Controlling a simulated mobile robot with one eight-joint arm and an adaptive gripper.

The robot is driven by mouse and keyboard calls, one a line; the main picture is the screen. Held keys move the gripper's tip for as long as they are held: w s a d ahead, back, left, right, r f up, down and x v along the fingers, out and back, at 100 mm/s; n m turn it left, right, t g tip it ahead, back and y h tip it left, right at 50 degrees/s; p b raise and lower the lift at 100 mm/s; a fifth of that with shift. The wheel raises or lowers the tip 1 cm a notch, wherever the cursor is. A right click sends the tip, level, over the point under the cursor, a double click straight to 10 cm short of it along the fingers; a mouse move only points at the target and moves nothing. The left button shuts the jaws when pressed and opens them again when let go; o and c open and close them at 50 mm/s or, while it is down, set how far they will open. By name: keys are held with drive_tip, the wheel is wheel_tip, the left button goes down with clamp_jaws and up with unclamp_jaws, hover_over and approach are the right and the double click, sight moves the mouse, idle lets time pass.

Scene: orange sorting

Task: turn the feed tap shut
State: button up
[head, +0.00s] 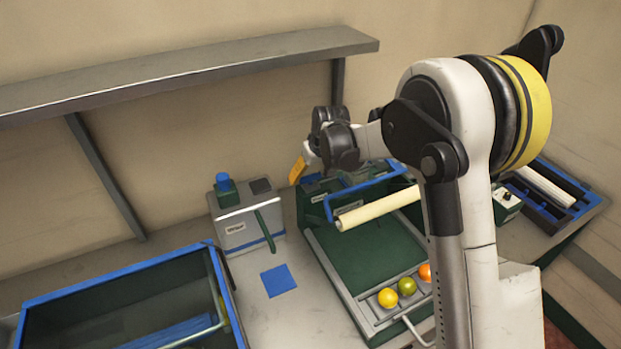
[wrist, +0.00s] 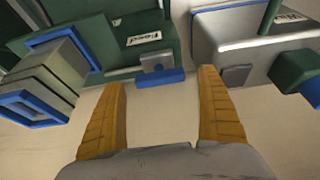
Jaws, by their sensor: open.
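The green feed unit (head: 318,199) stands behind the sloped green tray. It also shows in the wrist view (wrist: 125,52) with a "Feed" label. At its edge is a small grey mount (wrist: 163,62) with a blue bar (wrist: 158,77) lying crosswise, which looks like the feed tap. My gripper (wrist: 161,77) is open and empty. Its two yellow fingers lie on either side of the blue bar in the wrist view; I cannot tell the remaining distance. In the head view one finger of my gripper (head: 297,170) shows above the feed unit, and my arm hides part of the area.
A grey box (head: 247,222) with a blue-capped knob and green lever stands left of the feed unit. A cream roller (head: 378,208) and blue frame are to the right. Several fruits lie at the tray's lower end. A blue-rimmed bin (head: 110,272) is front left; a shelf (head: 190,68) runs above.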

drive_tip(key=shift+x, duration=0.8)
drive_tip(key=c, duration=1.2)
drive_tip(key=shift+o, duration=0.2)
